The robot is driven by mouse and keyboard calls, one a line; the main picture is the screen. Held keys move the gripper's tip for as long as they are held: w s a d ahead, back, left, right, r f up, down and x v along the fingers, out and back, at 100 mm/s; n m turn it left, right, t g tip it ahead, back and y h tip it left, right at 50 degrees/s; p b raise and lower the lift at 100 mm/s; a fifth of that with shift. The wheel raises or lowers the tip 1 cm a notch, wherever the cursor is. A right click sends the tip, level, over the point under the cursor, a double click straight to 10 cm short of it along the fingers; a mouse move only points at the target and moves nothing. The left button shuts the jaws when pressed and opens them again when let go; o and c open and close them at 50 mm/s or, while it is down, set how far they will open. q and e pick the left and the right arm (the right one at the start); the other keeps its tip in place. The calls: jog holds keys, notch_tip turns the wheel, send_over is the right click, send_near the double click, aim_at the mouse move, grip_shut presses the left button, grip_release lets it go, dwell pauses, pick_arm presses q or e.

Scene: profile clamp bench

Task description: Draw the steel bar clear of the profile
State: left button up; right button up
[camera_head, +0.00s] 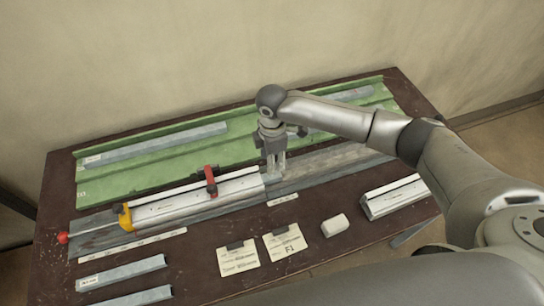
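The white profile (185,203) lies on a long grey base strip (335,163) across the bench. A red clamp (210,180) stands over its middle and a yellow clamp (126,218) sits at its left end. My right gripper (276,176) points down at the profile's right end, with its fingers close together. I cannot tell whether they touch or hold anything. The steel bar is not clearly distinguishable; any part inside the profile or between the fingers is hidden. My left gripper is not in view.
A green tray (100,187) with grey bars (155,145) lies behind the profile. In front are two paper cards (238,261), a white block (335,225), another profile piece (393,197) and loose grey bars (122,272). A red knob (63,238) is at the far left.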

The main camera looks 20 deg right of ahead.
jog(key=shift+f+b, duration=2.6)
jog(key=shift+b, duration=0.05)
jog(key=shift+f+b, duration=0.65)
jog(key=shift+f, duration=0.7)
jog(key=c, duration=0.8)
jog(key=shift+o, duration=0.2)
